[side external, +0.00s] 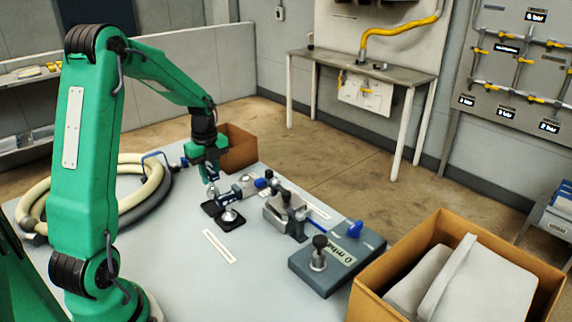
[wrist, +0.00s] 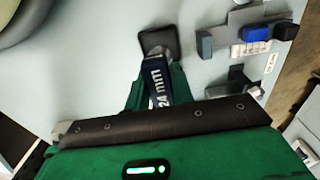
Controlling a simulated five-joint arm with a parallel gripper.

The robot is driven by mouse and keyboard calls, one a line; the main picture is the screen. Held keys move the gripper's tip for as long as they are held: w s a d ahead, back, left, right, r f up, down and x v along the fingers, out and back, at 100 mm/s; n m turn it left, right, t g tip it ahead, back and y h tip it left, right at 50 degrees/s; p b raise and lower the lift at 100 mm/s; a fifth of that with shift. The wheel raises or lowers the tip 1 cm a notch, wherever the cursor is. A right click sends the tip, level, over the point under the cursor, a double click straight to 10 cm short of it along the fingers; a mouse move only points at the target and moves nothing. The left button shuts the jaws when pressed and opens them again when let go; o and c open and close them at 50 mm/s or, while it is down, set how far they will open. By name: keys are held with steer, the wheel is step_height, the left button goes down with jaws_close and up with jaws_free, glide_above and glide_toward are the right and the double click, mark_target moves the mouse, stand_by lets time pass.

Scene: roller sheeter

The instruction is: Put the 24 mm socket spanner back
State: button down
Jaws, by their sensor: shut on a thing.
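The 24 mm socket spanner (wrist: 156,88) has a dark blue handle with white "24 mm" lettering. My gripper (wrist: 157,92) is shut on this handle, with a green finger on each side of it in the wrist view. In the side view, my gripper (side external: 209,172) is low over the bench, beside the black pads. The spanner's lower end points toward a black square pad (wrist: 158,36). In the side view, a silver round-based piece stands on the front black pad (side external: 237,223). I cannot tell whether the spanner touches a pad.
A grey clamp-like fixture (side external: 283,212) with blue and black knobs and a blue-grey block (side external: 335,262) stand to the right. A cardboard box (side external: 240,140) is behind my gripper. A coiled hose (side external: 128,199) lies left. The front bench around a white strip (side external: 219,246) is clear.

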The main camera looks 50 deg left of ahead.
mark_target(212, 188)
steer(key=shift+f, duration=1.85)
steer(key=c, duration=1.2)
jaws_free()
steer(key=shift+f, duration=0.15)
step_height(212, 188, up, 12)
steer(key=shift+r, duration=0.15)
